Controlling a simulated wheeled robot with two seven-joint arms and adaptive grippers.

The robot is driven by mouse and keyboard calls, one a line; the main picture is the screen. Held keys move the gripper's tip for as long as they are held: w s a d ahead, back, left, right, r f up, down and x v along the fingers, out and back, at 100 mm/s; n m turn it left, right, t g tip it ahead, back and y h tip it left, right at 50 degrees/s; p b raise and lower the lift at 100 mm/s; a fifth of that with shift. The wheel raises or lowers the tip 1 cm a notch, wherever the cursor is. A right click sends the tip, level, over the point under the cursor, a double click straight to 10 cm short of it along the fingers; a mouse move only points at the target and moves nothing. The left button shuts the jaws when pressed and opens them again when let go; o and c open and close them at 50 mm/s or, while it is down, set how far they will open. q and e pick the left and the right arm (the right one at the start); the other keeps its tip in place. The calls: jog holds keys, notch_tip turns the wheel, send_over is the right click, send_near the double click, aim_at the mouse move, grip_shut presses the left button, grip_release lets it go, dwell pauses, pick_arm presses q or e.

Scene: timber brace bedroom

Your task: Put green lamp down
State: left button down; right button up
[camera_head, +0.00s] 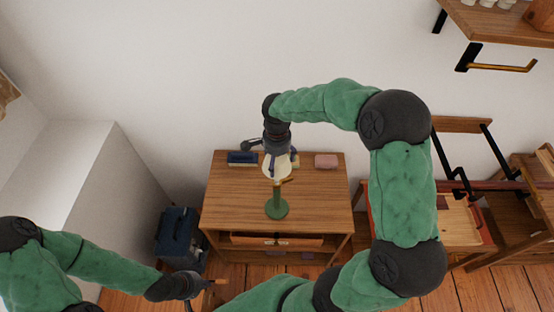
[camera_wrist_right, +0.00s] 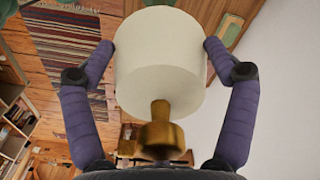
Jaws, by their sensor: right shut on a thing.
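The green lamp has a round green base and stem (camera_head: 277,206) and a cream shade (camera_head: 275,167). In the head view it is upright at the wooden cabinet's top (camera_head: 230,195); I cannot tell whether the base touches the wood. My right gripper (camera_head: 279,160) comes from above and is shut on the shade. In the right wrist view the fingers (camera_wrist_right: 160,55) press the cream shade (camera_wrist_right: 160,75) from both sides, with a brass fitting (camera_wrist_right: 160,130) near the palm. My left gripper (camera_head: 208,285) is low at the left, away from the lamp; its fingers are too small to read.
A blue item (camera_head: 242,158) lies at the cabinet's back left, and a pink block (camera_head: 326,161) at its back right. A dark blue box (camera_head: 177,235) stands left of the cabinet. A wall shelf (camera_head: 500,22) and wooden furniture (camera_head: 460,222) are at the right.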

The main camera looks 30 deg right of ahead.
jog(key=shift+r, duration=0.1)
jog(key=o, duration=1.5)
notch_tip(320, 180, up, 12)
jog(key=shift+p, duration=0.3)
